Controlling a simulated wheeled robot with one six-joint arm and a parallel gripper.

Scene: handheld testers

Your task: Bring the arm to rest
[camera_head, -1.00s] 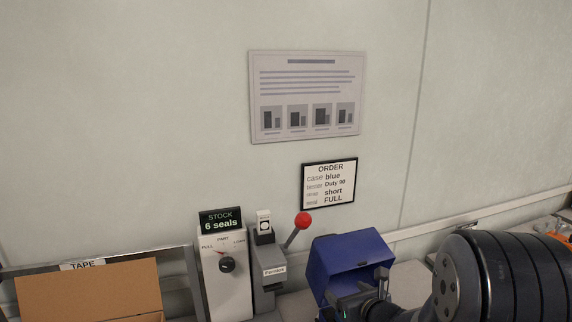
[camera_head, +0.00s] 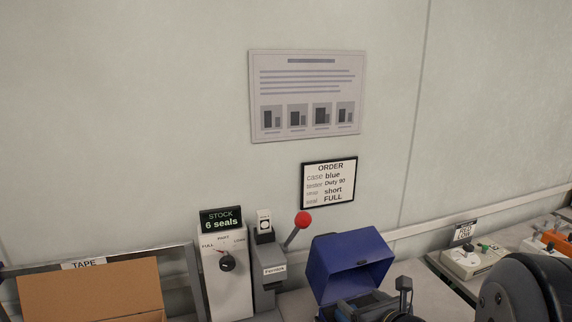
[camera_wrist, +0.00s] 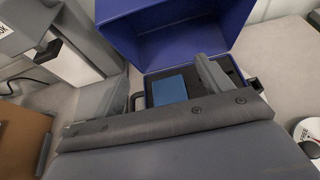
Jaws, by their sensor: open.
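My gripper (camera_wrist: 162,78) is open in the wrist view, with one grey finger on each side of the opening and nothing held between them. Beyond it stands an open blue case (camera_wrist: 180,28) with its lid up. A blue block-like item (camera_wrist: 170,90) lies in the dark inside of the case, seen between the fingers. In the head view the blue case (camera_head: 348,262) is at the lower middle, and part of my gripper (camera_head: 400,300) shows in front of it at the bottom edge. My dark arm (camera_head: 525,292) fills the lower right corner.
Left of the case stand a lever press with a red knob (camera_head: 303,219), a white dial box (camera_head: 227,285) and a cardboard box (camera_head: 90,290). A labelled tray of testers (camera_head: 468,262) is at the right. An order card (camera_head: 328,183) hangs on the wall.

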